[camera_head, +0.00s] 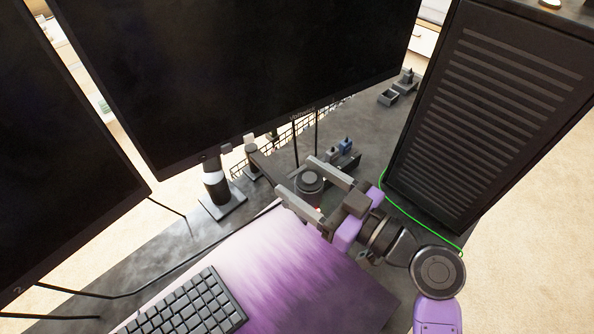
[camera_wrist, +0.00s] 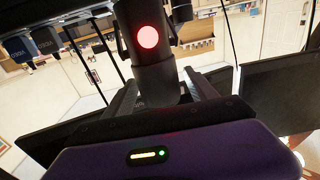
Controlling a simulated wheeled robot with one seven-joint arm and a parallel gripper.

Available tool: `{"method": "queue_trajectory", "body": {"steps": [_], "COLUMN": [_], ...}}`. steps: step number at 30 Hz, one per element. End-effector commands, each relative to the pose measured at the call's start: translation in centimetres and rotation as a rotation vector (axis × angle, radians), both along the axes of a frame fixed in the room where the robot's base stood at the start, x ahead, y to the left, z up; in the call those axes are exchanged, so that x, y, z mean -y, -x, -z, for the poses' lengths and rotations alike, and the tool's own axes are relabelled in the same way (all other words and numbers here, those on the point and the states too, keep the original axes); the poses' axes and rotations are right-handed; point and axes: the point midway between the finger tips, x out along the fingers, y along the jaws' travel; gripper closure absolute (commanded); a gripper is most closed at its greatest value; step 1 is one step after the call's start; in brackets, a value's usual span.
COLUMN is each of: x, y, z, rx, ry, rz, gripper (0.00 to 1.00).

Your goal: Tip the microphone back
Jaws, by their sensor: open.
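The microphone (camera_head: 310,181) appears from above as a dark round top on the grey desk. My gripper (camera_head: 296,175) is open, with one finger on each side of the microphone. In the wrist view the microphone (camera_wrist: 152,68) is a dark upright cylinder with a glowing red round light, between my fingers and in front of the palm. A bracket or stand shows beside it. Its top is cut off by the picture edge and its base is hidden. I cannot tell whether the fingers touch it.
Two large black monitors (camera_head: 250,70) fill the left and top. A dark speaker-like tower (camera_head: 490,110) stands close on the right, with a green cable (camera_head: 420,228) at its foot. A keyboard (camera_head: 190,308) lies on the purple mat (camera_head: 290,275). A white-banded cylinder (camera_head: 215,180) stands left of my gripper.

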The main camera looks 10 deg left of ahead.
Motion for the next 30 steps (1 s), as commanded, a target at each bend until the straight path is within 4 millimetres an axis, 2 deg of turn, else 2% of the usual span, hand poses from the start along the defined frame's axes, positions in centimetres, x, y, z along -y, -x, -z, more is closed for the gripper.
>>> {"method": "queue_trajectory", "body": {"steps": [6,15,17,25,30], "x": [-1.7,-1.8,-1.8,-1.8,-1.9], "y": [-1.1,-1.2,-1.2,-1.2,-1.3], "z": [0.0,0.0,0.0,0.0,-0.1], "rx": [-0.001,-0.001,-0.001,-0.001,-0.008], "ry": [-0.001,0.0,0.0,0.0,0.009], "rz": [-0.001,0.002,0.002,0.002,0.002], "gripper": [0.34,0.34,0.44,0.96,0.96]}}
